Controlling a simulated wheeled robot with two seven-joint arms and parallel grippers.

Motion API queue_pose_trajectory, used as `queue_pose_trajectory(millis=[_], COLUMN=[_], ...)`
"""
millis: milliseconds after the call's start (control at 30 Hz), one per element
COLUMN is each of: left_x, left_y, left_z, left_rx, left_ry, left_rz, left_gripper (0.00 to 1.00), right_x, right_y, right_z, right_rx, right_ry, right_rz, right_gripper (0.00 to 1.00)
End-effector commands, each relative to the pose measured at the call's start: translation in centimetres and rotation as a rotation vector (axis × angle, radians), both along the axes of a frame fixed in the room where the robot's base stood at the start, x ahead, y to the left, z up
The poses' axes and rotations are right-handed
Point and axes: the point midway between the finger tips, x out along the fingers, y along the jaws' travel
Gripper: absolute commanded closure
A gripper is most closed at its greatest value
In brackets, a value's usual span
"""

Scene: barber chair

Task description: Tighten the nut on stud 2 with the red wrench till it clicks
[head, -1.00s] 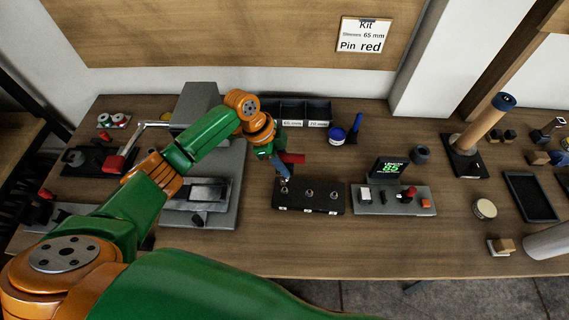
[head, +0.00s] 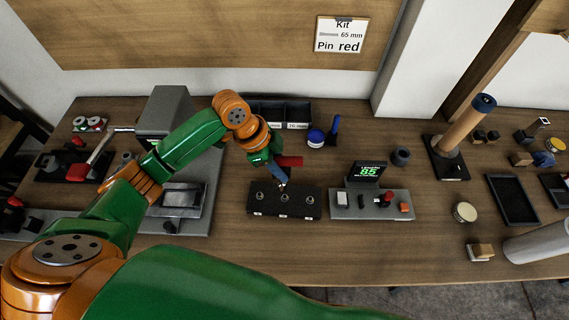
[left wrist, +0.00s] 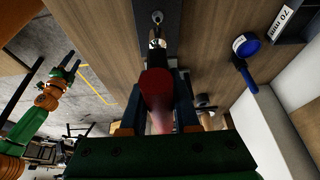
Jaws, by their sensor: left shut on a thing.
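A black block (head: 300,210) with three studs in a row stands at the table's middle. The labels below the studs are too small to read. My left gripper (head: 280,172) is above the block, shut on the red wrench (head: 291,161). In the left wrist view, the wrench's red handle (left wrist: 157,88) lies between the fingers, its metal end towards a stud (left wrist: 157,17). In the head view the tool's lower end is at or just above the middle stud (head: 284,197); contact cannot be told. My right gripper (left wrist: 68,66) shows only in the left wrist view, open and empty.
A grey stand with a display (head: 368,172) reading 85 is close to the block's right. A grey machine (head: 170,110) is left. Bare table lies in front of the block.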

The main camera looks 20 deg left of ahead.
Motion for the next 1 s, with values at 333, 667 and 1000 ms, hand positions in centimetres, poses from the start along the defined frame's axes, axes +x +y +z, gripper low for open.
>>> queue_pose_trajectory(millis=[333, 667, 1000], left_x=[0.0, 0.1, 0.1], left_y=[-0.1, -0.1, -0.1], left_z=[-2.5, -4.8, -6.0], left_rx=[-0.002, -0.002, -0.002], left_ry=[-0.001, -0.001, -0.002], left_rz=[-0.001, -0.001, -0.001], left_gripper=[1.00, 1.00, 1.00], right_x=[0.0, 0.0, 0.1], right_y=[0.5, 0.3, 0.0], right_z=[-1.6, -2.9, -3.3], right_rx=[0.008, 0.005, 0.001], right_ry=[0.001, 0.000, -0.001], right_rz=[-0.001, -0.001, 0.000], right_gripper=[0.50, 0.50, 0.50])
